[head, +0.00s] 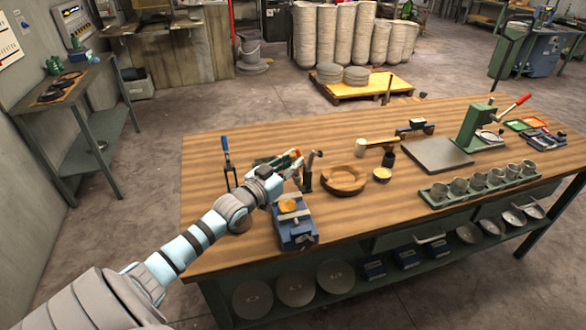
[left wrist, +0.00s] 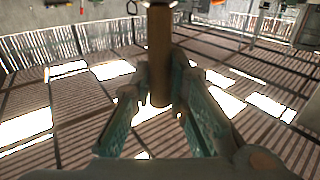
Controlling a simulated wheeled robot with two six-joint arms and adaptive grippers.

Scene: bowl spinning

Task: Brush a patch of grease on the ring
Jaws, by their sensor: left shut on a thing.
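My left gripper (head: 283,163) is over the left part of the wooden workbench. It is shut on a brown rod-like handle (left wrist: 159,55), which stands between the two greenish fingers in the left wrist view. The handle has a dark collar near the top of that view; whether it is a brush cannot be told. A blue vise-like fixture (head: 296,236) with a yellow-brown piece (head: 289,206) on top is just below my wrist. A round wooden piece with a hollow (head: 344,178) lies right of the gripper. A small tin with yellow contents (head: 381,174) is beside it. No grease patch can be made out.
A dark upright tool (head: 309,172) stands close right of the gripper, and a blue-handled tool (head: 226,155) stands left. A green press (head: 476,130) and a rack of metal cups (head: 485,183) are to the right. The bench's front middle is clear.

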